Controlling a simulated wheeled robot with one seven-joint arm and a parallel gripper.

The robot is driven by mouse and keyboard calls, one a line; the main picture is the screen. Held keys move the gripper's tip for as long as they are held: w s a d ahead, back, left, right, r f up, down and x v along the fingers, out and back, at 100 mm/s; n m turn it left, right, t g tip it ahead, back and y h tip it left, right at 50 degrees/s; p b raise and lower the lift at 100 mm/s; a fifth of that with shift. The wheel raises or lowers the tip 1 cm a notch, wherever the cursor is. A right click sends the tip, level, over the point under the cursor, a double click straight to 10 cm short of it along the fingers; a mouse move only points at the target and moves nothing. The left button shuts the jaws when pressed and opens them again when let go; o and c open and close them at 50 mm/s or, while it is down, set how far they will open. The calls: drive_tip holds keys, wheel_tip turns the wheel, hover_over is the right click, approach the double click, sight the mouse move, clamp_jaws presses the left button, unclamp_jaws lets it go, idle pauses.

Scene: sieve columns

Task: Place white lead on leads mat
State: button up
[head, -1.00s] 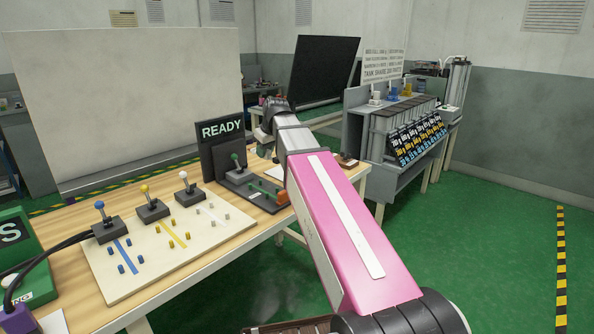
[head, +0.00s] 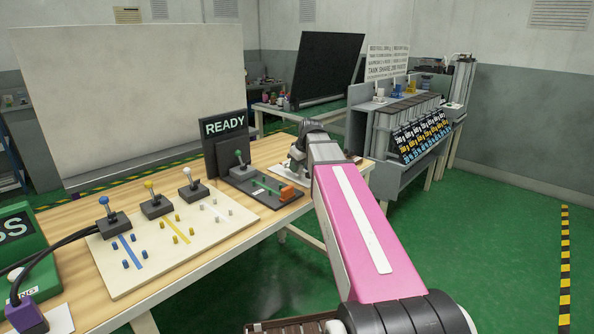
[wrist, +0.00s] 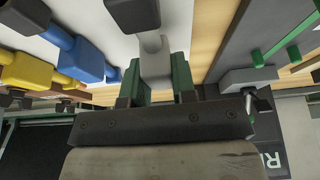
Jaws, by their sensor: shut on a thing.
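The white lead (wrist: 155,60), a pale grey-white plug shape, is between the green fingers of my gripper (wrist: 158,84) in the wrist view. My gripper is shut on it. A blue lead (wrist: 85,55) and a yellow lead (wrist: 28,72) lie to its left in that view. A white surface (wrist: 115,38), which looks like the leads mat, shows behind the blue and white leads. I cannot tell whether the white lead touches it. In the head view my gripper (head: 297,162) is low over the table's far right end, and the held lead is hidden.
A black READY panel (head: 224,127) and a dark lever base with a green knob (head: 239,155) stand left of my gripper. A cream board (head: 140,285) with three levers lies nearer on the wooden table. A grey column rack (head: 360,130) stands beyond at right.

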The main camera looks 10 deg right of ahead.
drive_tip(key=shift+f, duration=0.75)
drive_tip(key=shift+f, duration=0.15)
drive_tip(key=o, duration=0.9)
drive_tip(key=v, duration=1.2)
